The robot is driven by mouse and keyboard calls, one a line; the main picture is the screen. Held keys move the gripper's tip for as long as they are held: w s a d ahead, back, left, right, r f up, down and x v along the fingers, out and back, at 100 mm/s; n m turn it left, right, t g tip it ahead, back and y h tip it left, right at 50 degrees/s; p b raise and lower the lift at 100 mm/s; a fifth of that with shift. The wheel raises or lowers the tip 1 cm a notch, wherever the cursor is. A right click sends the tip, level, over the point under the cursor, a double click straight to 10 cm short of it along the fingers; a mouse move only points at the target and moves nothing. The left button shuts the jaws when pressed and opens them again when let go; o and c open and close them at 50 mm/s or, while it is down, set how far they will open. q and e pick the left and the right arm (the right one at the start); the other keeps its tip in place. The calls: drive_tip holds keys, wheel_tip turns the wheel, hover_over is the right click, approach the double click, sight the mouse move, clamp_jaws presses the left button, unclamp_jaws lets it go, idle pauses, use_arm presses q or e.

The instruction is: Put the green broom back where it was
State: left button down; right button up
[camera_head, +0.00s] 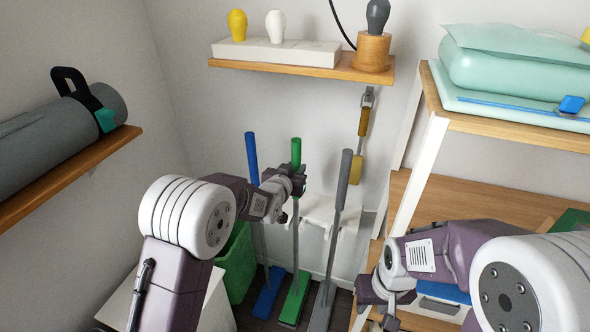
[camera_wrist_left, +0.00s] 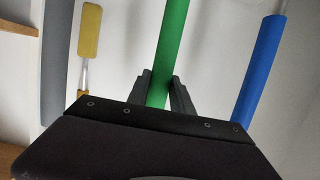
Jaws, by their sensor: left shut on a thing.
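The green broom (camera_head: 295,240) stands upright, close to vertical, between a blue broom (camera_head: 252,160) on its left and a grey broom (camera_head: 341,190) on its right. Its green head (camera_head: 294,300) is at the dark floor. My left gripper (camera_head: 297,183) is shut on the green handle near its upper part. In the left wrist view the green handle (camera_wrist_left: 168,60) passes between the two fingers (camera_wrist_left: 162,92). A white holder (camera_head: 318,211) on the wall is behind the handles. My right gripper (camera_head: 377,305) is low at the right, its fingers too unclear to judge.
A green bin (camera_head: 237,262) stands left of the brooms, partly behind my left arm. A yellow-handled tool (camera_head: 357,168) hangs on the wall. Wooden shelves (camera_head: 480,200) fill the right side. A wall shelf (camera_head: 300,69) is above.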

use_arm(q)
drive_tip(key=shift+f+b, duration=0.25)
drive_tip(key=shift+b, duration=0.1)
idle(0.5)
drive_tip(key=c, duration=1.1)
unclamp_jaws()
drive_tip(key=shift+r, duration=0.1)
drive_tip(key=o, duration=0.4)
drive_tip(key=shift+s+f, duration=0.1)
drive_tip(key=shift+f, duration=0.15)
drive_tip(key=shift+s+r, duration=0.1)
drive_tip(key=shift+r, duration=0.05)
drive_tip(key=v, duration=0.8)
drive_tip(key=shift+s+a+p, duration=0.1)
drive_tip(key=shift+s+p, duration=0.2)
drive_tip(key=shift+s, duration=0.15)
